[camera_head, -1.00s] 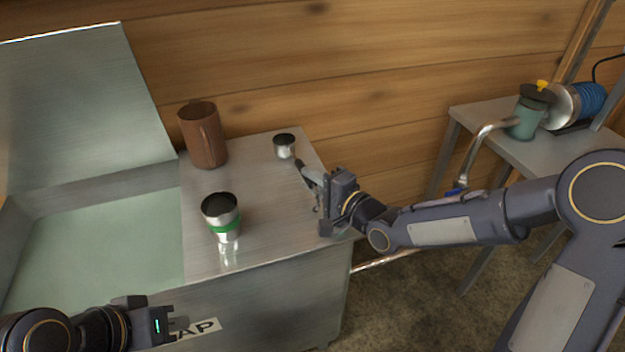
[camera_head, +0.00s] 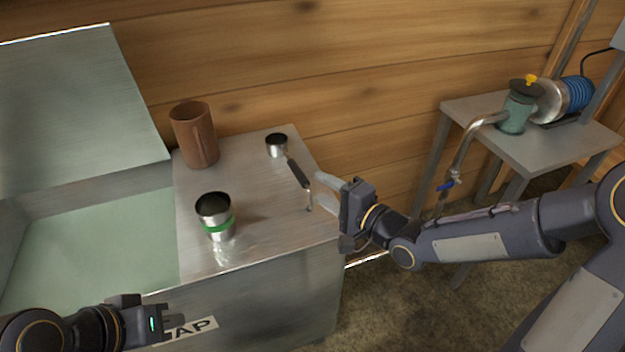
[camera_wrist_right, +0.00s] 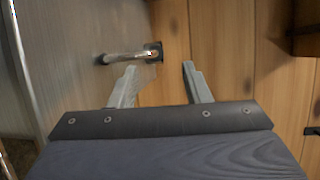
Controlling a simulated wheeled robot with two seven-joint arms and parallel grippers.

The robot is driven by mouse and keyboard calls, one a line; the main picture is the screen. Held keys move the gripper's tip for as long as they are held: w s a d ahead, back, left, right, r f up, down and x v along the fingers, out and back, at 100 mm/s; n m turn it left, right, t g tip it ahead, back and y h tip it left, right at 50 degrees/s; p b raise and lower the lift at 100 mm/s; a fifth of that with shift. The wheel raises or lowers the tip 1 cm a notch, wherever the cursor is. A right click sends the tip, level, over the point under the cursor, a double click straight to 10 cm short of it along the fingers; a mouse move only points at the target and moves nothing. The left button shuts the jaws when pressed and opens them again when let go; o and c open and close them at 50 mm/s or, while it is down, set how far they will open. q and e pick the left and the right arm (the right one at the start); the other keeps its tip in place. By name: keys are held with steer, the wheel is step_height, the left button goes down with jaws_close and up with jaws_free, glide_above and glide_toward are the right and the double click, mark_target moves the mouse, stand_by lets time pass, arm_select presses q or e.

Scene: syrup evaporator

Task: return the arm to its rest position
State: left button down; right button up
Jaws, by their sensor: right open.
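A small metal dipper cup (camera_head: 277,147) with a dark handle (camera_head: 298,173) lies on the metal top, the handle pointing toward my right fingers. A metal rod end (camera_wrist_right: 128,56) shows beyond the left finger in the right wrist view. My left gripper (camera_head: 168,322) is low at the left, in front of the sap tank; its jaw gap is unclear.
The sap tank (camera_head: 270,290) has a metal top holding a brown mug (camera_head: 197,138) and a steel cup with a green band (camera_head: 216,218).

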steer(key=shift+v, duration=0.8)
steer(key=shift+d, duration=0.2)
steer(key=s+d+n+g+h, duration=0.35)
steer(key=s+d+h, duration=0.55)
steer(key=d, duration=0.5)
steer(key=s+n+g+y, duration=0.25)
steer(key=s+n, duration=0.25)
steer(key=s, duration=1.1)
step_height(320, 180, up, 16)
steer(key=p, duration=1.7)
steer(key=shift+w+r+g+h, duration=0.2)
steer(key=shift+w+g+h, duration=0.1)
steer(key=shift+g+h, duration=0.15)
steer(key=shift+a, duration=0.1)
